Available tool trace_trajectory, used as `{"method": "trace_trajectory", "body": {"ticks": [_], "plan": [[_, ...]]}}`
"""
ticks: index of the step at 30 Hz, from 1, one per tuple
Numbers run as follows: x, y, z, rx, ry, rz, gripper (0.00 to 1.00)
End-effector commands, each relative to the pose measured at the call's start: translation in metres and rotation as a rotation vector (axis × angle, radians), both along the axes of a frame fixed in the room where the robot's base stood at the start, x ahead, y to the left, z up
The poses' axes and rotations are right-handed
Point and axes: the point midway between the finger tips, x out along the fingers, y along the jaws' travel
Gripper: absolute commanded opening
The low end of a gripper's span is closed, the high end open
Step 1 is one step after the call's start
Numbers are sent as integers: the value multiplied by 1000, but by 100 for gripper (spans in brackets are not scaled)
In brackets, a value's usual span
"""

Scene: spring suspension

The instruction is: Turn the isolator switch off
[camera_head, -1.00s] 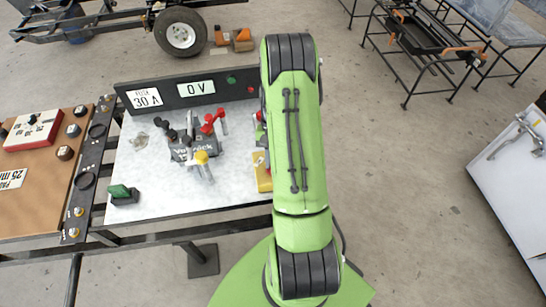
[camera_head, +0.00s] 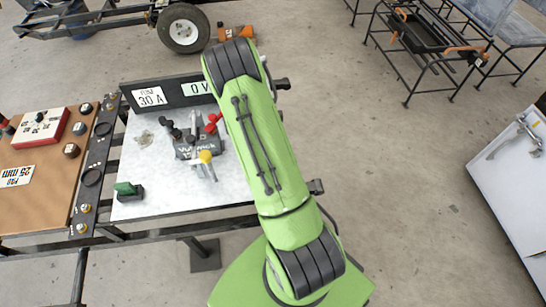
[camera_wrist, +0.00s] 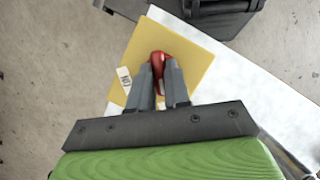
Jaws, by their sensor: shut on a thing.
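The isolator switch shows in the wrist view as a red handle (camera_wrist: 157,60) on a flat yellow plate (camera_wrist: 196,62). A small white label (camera_wrist: 125,80), which appears to read ON, lies left of the handle on the plate. My gripper (camera_wrist: 160,76) is over the plate, its two grey fingers shut on the red handle, one on each side. The fingers hide the handle's lower part. In the head view my green arm covers the switch and my gripper.
The white bench top (camera_head: 150,190) carries a grey block with several coloured levers (camera_head: 194,150), left of my arm, and a green-topped piece (camera_head: 127,189). A dark panel (camera_head: 170,93) with signs stands along its back edge. A dark box (camera_wrist: 215,12) stands beyond the plate.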

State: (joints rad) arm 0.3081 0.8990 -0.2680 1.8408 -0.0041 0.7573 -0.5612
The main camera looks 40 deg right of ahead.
Motion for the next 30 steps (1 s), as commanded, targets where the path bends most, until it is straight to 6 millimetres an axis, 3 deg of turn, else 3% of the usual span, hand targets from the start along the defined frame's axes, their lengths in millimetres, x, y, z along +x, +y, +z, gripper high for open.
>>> {"method": "trace_trajectory", "body": {"ticks": [9,26,27,30], "plan": [[1,1,1,-1,-2,126,0],[1,1,0,-1,-2,153,0],[1,1,0,0,-2,153,23],[0,1,0,-1,-2,152,38]]}}
